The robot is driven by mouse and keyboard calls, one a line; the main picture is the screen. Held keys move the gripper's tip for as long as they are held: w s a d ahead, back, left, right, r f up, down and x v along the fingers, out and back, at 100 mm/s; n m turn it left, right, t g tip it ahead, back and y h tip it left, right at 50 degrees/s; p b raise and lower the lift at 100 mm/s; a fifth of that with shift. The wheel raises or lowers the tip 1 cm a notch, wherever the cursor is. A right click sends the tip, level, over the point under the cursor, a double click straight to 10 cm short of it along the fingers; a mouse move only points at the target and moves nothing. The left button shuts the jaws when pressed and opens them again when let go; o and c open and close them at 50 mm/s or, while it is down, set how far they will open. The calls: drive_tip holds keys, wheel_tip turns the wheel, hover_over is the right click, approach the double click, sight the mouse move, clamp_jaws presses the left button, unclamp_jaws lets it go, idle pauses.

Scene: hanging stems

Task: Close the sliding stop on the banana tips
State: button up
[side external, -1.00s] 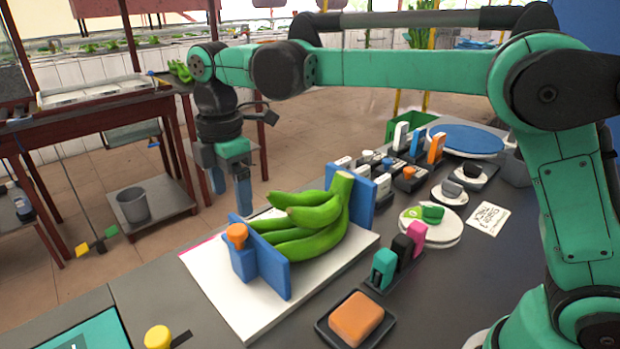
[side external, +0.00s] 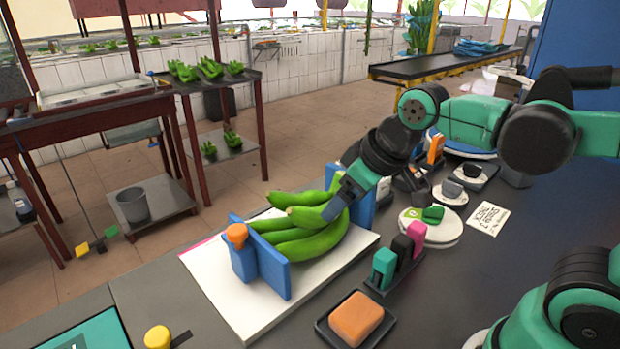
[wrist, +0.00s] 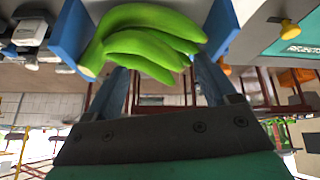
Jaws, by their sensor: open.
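A green banana bunch (side external: 308,238) lies on a white board (side external: 215,290), its crown toward a blue end plate (side external: 361,200) and its tips toward the sliding stop (side external: 272,268). The stop is a blue upright plate with an orange knob (side external: 236,233). Whether the tips touch it is hard to tell. My gripper (side external: 335,209) is open, slanting down over the bunch near the crown, away from the stop. In the wrist view, the bunch (wrist: 150,30) shows beyond my gripper (wrist: 162,72), with the sliding stop (wrist: 221,28) at right and the end plate (wrist: 68,38) at left.
An orange block (side external: 356,317) in a dark tray stands in front of the board. A rack of teal, black and pink pieces (side external: 401,250) stands right of it. A yellow knob (side external: 158,337) is at front left. The space above the stop is clear.

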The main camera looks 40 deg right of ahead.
drive_tip(key=s+d+f+m+t, duration=0.1)
drive_tip(key=s+f+m, duration=0.1)
drive_tip(key=shift+d+m, duration=0.1)
drive_tip(key=shift+m, duration=0.2)
idle(0.6)
